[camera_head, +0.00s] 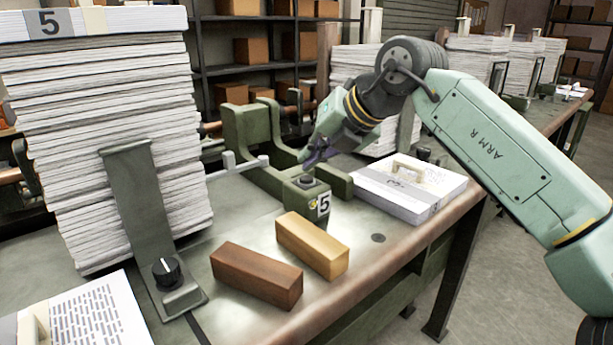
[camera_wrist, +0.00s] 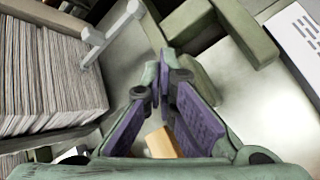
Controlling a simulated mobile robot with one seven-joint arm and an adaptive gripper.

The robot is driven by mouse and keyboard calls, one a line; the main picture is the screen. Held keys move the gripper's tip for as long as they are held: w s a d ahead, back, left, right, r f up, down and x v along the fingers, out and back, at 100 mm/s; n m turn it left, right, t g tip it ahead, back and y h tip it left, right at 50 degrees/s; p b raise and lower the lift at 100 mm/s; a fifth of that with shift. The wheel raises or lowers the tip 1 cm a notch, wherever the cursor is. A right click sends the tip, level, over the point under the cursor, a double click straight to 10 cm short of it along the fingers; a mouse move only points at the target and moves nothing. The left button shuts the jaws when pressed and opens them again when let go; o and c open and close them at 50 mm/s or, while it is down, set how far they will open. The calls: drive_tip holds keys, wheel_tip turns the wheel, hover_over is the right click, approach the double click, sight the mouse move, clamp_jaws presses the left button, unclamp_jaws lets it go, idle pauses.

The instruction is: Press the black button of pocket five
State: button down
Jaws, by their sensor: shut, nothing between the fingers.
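The black button (camera_head: 307,181) sits on top of a low green post (camera_head: 305,197) with a number 5 plate (camera_head: 323,204) on its front. My gripper (camera_head: 307,160) is shut and empty. Its purple-padded fingers are just above the button and point down toward it. In the head view a small gap seems to show between the fingertips and the button. I cannot tell for sure whether they touch. In the wrist view my gripper (camera_wrist: 160,75) shows its fingers meeting at the tips, and the button is hidden from that camera.
A tall paper stack (camera_head: 110,140) labelled 5 stands left behind a bracket with a black knob (camera_head: 166,272). A brown block (camera_head: 256,273) and a tan block (camera_head: 312,245) lie in front of the post. A lower paper pile (camera_head: 410,190) lies right. Green pocket walls (camera_head: 255,140) rise behind the post.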

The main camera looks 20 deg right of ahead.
sight(311, 177)
drive_tip(key=shift+r, duration=0.15)
wheel_tip(311, 177, up, 5)
drive_tip(key=p, duration=0.3)
drive_tip(key=shift+p, duration=0.35)
drive_tip(key=shift+s+f, duration=0.1)
drive_tip(key=shift+f, duration=0.1)
